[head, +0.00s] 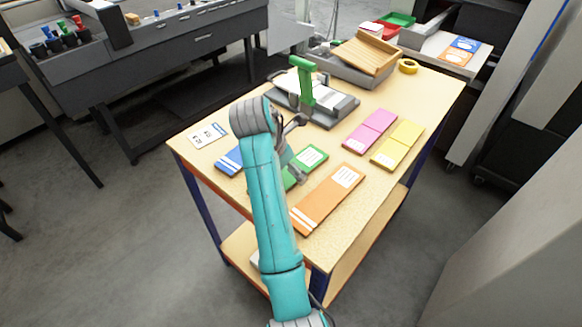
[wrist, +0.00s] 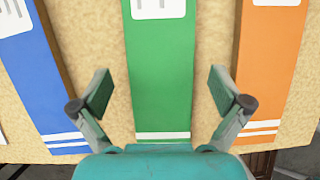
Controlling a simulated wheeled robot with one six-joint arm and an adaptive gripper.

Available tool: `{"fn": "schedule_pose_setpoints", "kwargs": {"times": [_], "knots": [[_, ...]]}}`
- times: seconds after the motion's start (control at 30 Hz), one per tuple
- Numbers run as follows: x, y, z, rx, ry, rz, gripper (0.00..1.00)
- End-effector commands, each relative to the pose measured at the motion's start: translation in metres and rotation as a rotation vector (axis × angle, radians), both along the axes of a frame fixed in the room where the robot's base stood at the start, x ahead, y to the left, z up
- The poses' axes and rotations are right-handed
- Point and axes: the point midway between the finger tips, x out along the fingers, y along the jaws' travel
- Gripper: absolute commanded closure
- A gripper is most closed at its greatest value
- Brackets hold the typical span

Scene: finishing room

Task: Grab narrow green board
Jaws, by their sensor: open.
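The narrow green board (head: 308,162) lies flat on the wooden table, with a white label near its far end. In the head view my arm hides its near part. My gripper (wrist: 162,90) is open, with one finger on each side of the board and table surface showing between each finger and the board's edges. The gripper also shows in the head view (head: 292,168), partly behind my arm. Its height above the board is hard to tell.
A blue board (wrist: 38,85) lies left of the green one and an orange board (wrist: 268,70) lies right. Pink (head: 370,130) and yellow (head: 398,144) boards lie farther right. A grey device with a green handle (head: 306,85) stands behind. The table (head: 430,105) has bare wood at right.

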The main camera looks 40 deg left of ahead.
Motion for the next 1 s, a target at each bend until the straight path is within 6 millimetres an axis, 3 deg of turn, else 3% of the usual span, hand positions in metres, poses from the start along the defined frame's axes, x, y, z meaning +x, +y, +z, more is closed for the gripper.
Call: {"fn": "schedule_pose_setpoints", "kwargs": {"times": [0.27,0.37,0.53,0.83,1.0], "knots": [[0.000,-0.002,-0.004,0.001,0.000,0.001,0.00],[-0.001,-0.002,-0.004,0.000,0.000,0.001,0.20],[-0.001,-0.002,-0.004,0.000,0.000,0.001,0.62],[0.000,-0.001,-0.003,0.000,0.000,0.000,0.63],[0.003,0.004,0.014,0.001,-0.001,-0.003,0.63]]}}
